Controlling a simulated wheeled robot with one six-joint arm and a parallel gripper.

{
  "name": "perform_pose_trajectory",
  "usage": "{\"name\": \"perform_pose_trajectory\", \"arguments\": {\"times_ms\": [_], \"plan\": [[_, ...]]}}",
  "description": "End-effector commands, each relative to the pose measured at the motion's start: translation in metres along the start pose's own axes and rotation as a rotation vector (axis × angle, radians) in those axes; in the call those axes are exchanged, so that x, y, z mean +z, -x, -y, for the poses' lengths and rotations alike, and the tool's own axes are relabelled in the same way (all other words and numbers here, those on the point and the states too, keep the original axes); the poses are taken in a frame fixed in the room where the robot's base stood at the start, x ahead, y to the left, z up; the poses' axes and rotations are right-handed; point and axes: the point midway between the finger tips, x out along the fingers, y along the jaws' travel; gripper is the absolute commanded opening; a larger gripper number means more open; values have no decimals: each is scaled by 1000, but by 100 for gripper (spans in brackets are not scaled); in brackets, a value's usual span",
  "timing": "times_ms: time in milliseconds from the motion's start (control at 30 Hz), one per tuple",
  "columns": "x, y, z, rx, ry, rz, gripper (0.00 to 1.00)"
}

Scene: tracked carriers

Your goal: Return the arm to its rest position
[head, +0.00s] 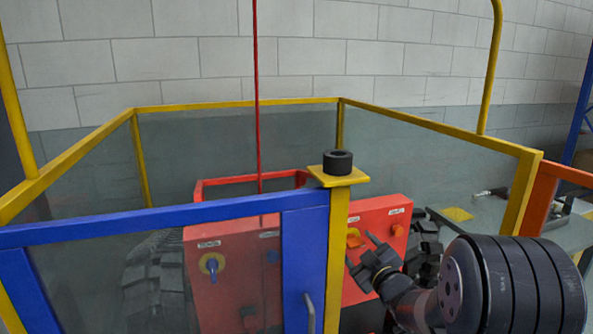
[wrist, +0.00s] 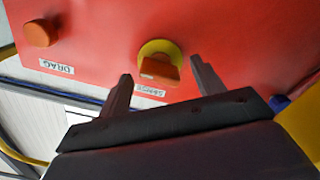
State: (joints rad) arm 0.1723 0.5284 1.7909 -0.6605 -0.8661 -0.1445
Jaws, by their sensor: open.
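My gripper (head: 358,249) is open in front of the right red panel (head: 370,275) in the head view. In the wrist view my two fingers (wrist: 161,71) stand apart. An orange knob (wrist: 158,69) on a yellow disc (wrist: 158,46) shows between them, with neither finger visibly touching it. How far the fingertips are from the panel I cannot tell. The knob's label is partly hidden by the gripper. My arm reaches in from the lower right of the head view.
An orange button (wrist: 41,33) labelled DRAG sits beside the knob. A yellow post (head: 337,255) with a black cap (head: 338,162) stands just left of my gripper. A blue gate (head: 305,250) and yellow-framed clear panels (head: 235,130) surround the carrier. A red cord (head: 257,100) hangs down.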

Motion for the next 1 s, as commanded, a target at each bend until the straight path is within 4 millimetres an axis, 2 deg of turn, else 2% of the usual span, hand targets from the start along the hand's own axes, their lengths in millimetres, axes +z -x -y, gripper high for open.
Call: {"name": "perform_pose_trajectory", "arguments": {"times_ms": [400,800,1000], "plan": [[-1,0,0,0,318,0,64],[1,82,-1,3,313,2,64],[0,111,-1,3,312,2,64]]}}
